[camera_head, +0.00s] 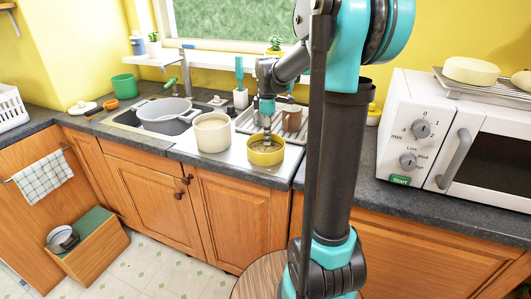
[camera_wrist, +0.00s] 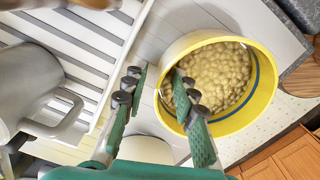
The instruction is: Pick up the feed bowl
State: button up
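The feed bowl (camera_head: 266,158) is a yellow bowl filled with small tan pellets, standing on the light metal surface near the counter's front edge. In the wrist view it appears upper right, with a blue band inside its yellow rim (camera_wrist: 273,84). My gripper (camera_wrist: 158,80) is open, its two green fingers apart at the bowl's left rim. One finger shows over the bowl's inside and the other shows outside the wall. I cannot tell whether either touches it. In the head view my gripper (camera_head: 267,134) points down over the bowl.
A cream pot (camera_head: 212,134) stands close left of the bowl. Behind are a drying rack (camera_wrist: 75,50) and a brown mug (camera_head: 291,118); a grey mug (camera_wrist: 28,85) shows in the wrist view. A sink with a colander (camera_head: 163,112) lies left, a microwave (camera_head: 408,130) right.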

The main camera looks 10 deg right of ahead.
grip_shut()
dwell(0.6)
notch_tip(320, 180, up, 20)
dwell(0.6)
